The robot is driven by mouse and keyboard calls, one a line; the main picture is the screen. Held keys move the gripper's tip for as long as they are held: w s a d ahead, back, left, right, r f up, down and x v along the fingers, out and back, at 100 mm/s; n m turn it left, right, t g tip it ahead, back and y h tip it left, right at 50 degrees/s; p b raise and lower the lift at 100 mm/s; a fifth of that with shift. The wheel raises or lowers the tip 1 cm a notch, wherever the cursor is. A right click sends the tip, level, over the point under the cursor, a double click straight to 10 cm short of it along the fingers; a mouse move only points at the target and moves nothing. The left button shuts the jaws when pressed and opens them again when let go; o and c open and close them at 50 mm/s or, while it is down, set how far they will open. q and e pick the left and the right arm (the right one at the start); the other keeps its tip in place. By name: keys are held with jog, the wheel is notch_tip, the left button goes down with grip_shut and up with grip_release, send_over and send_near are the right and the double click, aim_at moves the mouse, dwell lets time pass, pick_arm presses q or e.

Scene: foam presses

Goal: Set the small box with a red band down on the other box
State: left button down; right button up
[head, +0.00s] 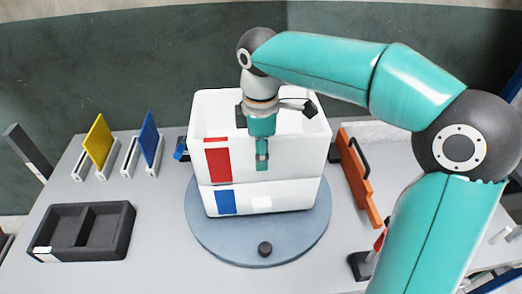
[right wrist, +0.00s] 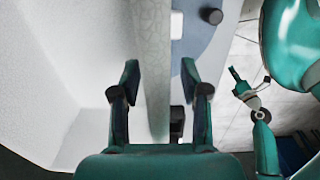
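The small white box with a red band (head: 218,160) sits upright on the other white box, which has a blue band (head: 226,202). Their edges look nearly lined up, with a seam between them. My right gripper (head: 262,158) points down at the upper box's near wall. In the right wrist view its two fingers (right wrist: 159,72) stand apart, one on each side of the wall (right wrist: 152,60), with a gap at the near-side finger. My left gripper (right wrist: 237,80) shows small in the right wrist view, away from the boxes; its fingers are too small to judge.
The boxes stand on a round blue-grey turntable (head: 215,240) with a black knob (head: 265,249). A dark divided tray (head: 82,231) and upright yellow (head: 98,140) and blue (head: 149,138) plates are at left. An orange part (head: 358,178) stands close on the right.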

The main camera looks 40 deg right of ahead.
notch_tip(320, 180, up, 12)
jog(key=shift+s+f, duration=0.1)
dwell(0.7)
dwell(0.4)
